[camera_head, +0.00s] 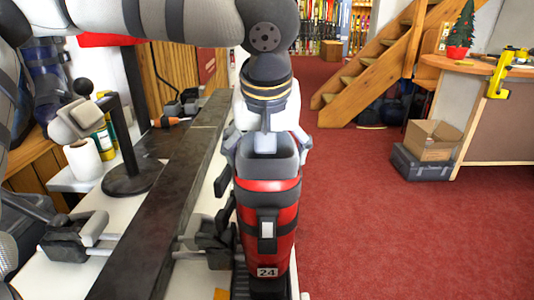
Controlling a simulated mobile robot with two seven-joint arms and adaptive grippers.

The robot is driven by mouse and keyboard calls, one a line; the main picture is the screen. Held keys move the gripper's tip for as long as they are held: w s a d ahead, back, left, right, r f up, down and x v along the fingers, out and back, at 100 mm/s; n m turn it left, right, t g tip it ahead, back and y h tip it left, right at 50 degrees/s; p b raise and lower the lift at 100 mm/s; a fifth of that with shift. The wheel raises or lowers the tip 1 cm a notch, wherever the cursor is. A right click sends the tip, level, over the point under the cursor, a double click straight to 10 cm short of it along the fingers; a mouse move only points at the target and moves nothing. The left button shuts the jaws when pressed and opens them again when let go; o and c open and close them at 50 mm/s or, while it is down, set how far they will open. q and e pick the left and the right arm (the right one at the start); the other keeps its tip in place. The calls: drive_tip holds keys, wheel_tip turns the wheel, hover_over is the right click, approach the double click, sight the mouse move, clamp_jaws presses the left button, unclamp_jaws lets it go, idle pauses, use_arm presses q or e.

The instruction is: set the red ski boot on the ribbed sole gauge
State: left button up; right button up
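The red ski boot (284,215) stands upright in the middle, with a grey cuff, black straps and a "24" label low on its front. My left gripper (267,145) is at the top of the boot, with grey finger parts on both sides of the cuff. Its fingertips are hidden, so I cannot tell whether it grips the cuff. A black ribbed piece (240,278), which looks like the sole gauge, shows beside and under the boot's lower end. The boot hides most of it, and I cannot tell if they touch. My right gripper is not in view.
A long dark beam (160,215) runs along the white bench left of the boot. Black clamp parts (210,240) sit close to the boot's left side. A black stand (130,175) and a white roll (84,158) are further left. Open red carpet (390,230) lies right.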

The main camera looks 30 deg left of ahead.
use_arm(q)
drive_tip(key=o, duration=1.5)
drive_tip(key=shift+f, duration=0.1)
drive_tip(key=v, duration=1.2)
drive_tip(key=shift+d, duration=0.1)
